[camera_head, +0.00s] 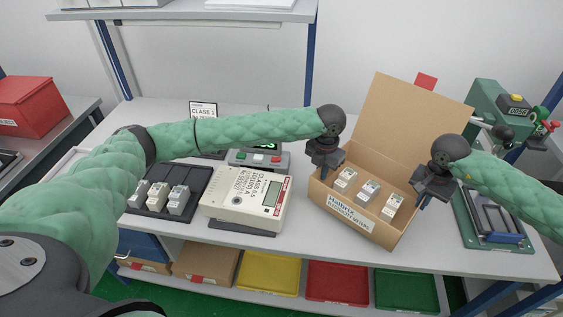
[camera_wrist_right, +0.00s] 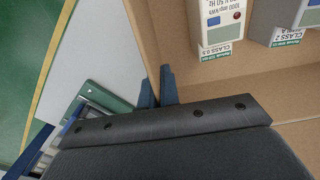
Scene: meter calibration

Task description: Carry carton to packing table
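The open carton (camera_head: 342,222), brown cardboard with a white front label and a raised back flap, is on or just above the table's right half, turned at an angle; any gap beneath is unclear. Several small grey meter units (camera_head: 368,192) stand inside. My left gripper (camera_head: 324,172) is at the carton's left wall; its fingertips are too small to read. My right gripper (camera_head: 425,197) is at the right wall. In the right wrist view its blue fingers (camera_wrist_right: 158,92) are close together on either side of the cardboard wall (camera_wrist_right: 143,40), one inside and one outside.
A beige meter (camera_head: 246,200) and a dark tray with several units (camera_head: 150,210) lie left of the carton on the table (camera_head: 300,242). A green device (camera_head: 492,215) lies to the right. A red bin (camera_head: 25,105) sits on the left table. Coloured trays (camera_head: 338,283) are on the lower shelf.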

